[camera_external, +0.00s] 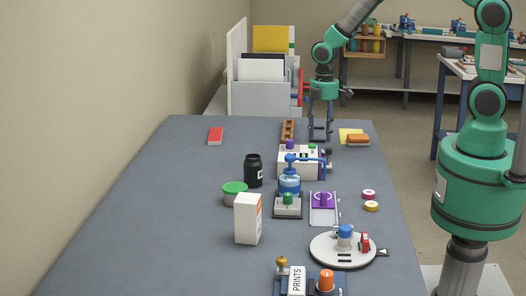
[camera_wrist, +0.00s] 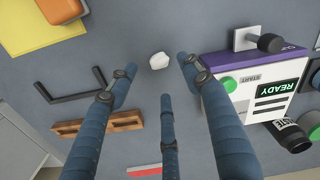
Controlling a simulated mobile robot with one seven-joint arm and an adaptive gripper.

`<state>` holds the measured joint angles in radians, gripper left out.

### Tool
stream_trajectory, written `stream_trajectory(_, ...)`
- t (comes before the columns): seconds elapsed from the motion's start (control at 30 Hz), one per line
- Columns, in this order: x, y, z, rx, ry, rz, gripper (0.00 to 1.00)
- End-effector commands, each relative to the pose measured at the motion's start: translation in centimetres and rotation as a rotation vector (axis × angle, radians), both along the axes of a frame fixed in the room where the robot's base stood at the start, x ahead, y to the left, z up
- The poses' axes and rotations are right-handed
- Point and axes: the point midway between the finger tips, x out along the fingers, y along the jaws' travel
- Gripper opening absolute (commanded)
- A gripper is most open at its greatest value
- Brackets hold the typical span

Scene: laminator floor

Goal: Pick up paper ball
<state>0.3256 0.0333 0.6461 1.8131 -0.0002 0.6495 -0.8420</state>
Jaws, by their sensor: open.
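A small white paper ball (camera_wrist: 158,61) lies on the grey table in the wrist view, just beyond and between the tips of my blue fingers. I cannot make it out in the external view. My gripper (camera_external: 319,137) points down over the far end of the table, behind the white machine. In the wrist view my gripper (camera_wrist: 159,76) is open, with three fingers spread and nothing between them. The ball is apart from the fingers, as far as I can tell.
The white machine (camera_external: 299,164) stands close to the gripper; its READY panel (camera_wrist: 272,90) is at the right in the wrist view. A brown slotted block (camera_wrist: 97,126) and black bracket (camera_wrist: 84,94) lie left. An orange block (camera_external: 358,139) rests at the far right. The table's left side is mostly clear.

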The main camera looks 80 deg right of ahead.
Motion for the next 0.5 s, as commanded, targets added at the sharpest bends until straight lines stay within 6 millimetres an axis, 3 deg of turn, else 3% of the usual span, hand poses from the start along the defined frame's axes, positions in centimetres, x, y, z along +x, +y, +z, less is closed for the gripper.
stream_trajectory(0.13, -0.01, 0.0, -0.93, 0.0, 0.0, 0.0, 0.5)
stream_trajectory(0.5, 0.0, 0.0, -1.05, 0.0, 0.0, 0.0, 0.5)
